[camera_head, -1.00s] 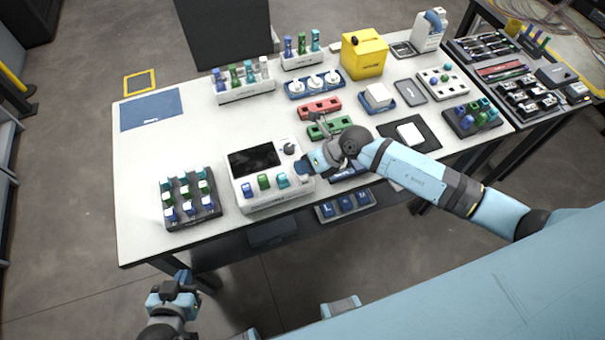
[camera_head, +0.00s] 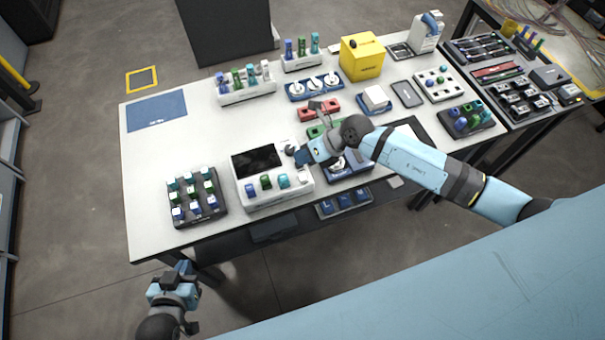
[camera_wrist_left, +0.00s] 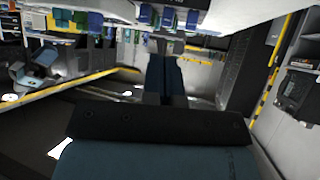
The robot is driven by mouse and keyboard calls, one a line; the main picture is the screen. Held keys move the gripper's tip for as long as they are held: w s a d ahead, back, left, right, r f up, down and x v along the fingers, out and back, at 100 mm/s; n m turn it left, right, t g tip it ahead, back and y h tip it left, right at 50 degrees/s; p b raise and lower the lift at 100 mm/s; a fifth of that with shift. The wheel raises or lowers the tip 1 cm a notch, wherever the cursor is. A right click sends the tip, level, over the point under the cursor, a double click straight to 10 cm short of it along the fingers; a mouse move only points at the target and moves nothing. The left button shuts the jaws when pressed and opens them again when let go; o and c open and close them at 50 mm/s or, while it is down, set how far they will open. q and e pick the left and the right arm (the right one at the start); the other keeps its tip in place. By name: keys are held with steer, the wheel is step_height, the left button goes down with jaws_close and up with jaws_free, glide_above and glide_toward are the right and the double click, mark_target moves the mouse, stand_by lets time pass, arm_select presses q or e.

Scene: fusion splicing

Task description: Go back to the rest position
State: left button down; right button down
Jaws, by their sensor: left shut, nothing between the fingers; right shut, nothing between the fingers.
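My left gripper (camera_head: 181,270) is in front of the table's near left edge, apart from the table, shut and empty. Its closed dark fingers also show in the left wrist view (camera_wrist_left: 166,75), below the table's edge. My right gripper (camera_head: 302,155) is over the table, just right of the white splicing machine (camera_head: 272,200), shut with nothing held. The right arm comes in from the right and hides part of the table below it.
The white table (camera_head: 150,225) holds a dark rack (camera_head: 222,211) of coloured pieces at the left front and a yellow box (camera_head: 362,60) at the back. A green holder (camera_head: 315,132) is partly hidden by the right arm. Open floor lies left of the table.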

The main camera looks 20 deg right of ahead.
stand_by(0.3)
steer(key=s+a+r+m+t+y, duration=0.5)
steer(key=r+m+t, duration=0.15)
steer(key=m, duration=0.65)
steer(key=s+d+f+m+h, duration=0.5)
steer(key=s+m, duration=0.1)
steer(key=m, duration=0.6)
steer(key=s+d+f+m+t+h, duration=0.1)
steer(key=s+d+f+m+h, duration=0.4)
steer(key=m, duration=0.7)
steer(key=shift+s+d+f+m+h, duration=0.15)
steer(key=shift+s+f+m+h, duration=0.15)
steer(key=shift+s+f, duration=0.5)
steer(key=shift+s+r, duration=0.15)
